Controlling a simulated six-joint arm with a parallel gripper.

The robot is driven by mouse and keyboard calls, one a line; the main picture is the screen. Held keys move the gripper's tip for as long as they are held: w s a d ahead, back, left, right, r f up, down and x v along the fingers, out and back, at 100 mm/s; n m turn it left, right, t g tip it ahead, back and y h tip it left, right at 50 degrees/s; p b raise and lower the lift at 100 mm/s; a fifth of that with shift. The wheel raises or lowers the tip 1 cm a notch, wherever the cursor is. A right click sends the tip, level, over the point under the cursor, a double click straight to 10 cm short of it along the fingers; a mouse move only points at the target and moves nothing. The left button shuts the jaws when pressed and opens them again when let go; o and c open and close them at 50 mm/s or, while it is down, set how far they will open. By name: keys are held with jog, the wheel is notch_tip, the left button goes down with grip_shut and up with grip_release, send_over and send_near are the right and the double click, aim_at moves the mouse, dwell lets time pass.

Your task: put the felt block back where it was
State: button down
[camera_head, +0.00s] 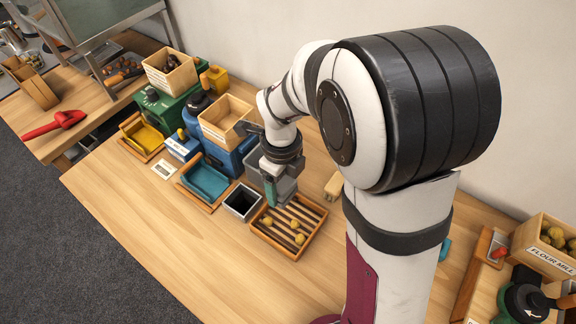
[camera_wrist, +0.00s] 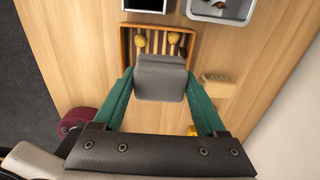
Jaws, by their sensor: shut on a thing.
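My gripper (camera_wrist: 160,84) is shut on the grey felt block (camera_wrist: 161,72), with one green finger on each side of it. The block is held above the table and, in the wrist view, covers the near part of the slatted wooden tray (camera_wrist: 126,40). In the head view my gripper (camera_head: 270,190) points down close to the grey tub and the slatted tray (camera_head: 294,255). I cannot make out the block clearly there. How high it hangs is hard to tell.
A teal tray (camera_head: 205,180) stands to the left. The table's front is clear.

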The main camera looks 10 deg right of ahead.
jog(key=w+d, duration=0.2)
jog(key=d, duration=0.7)
jog(key=w+d, duration=0.3)
jog(key=d, duration=0.5)
jog(key=w+a+f, duration=0.1)
jog(key=a+f, duration=0.1)
jog(key=w+a+f, duration=0.2)
jog(key=a, duration=0.1)
jog(key=w+a+f, duration=0.2)
jog(key=a, duration=0.1)
jog(key=shift+w+a+f, duration=0.1)
jog(key=shift+w+f, duration=0.15)
jog(key=shift+w+a+f, duration=0.1)
jog(key=shift+f, duration=1)
jog(key=shift+w+a+f, duration=0.1)
jog(key=shift+f, duration=0.95)
jog(key=shift+f, duration=0.1)
grip_release()
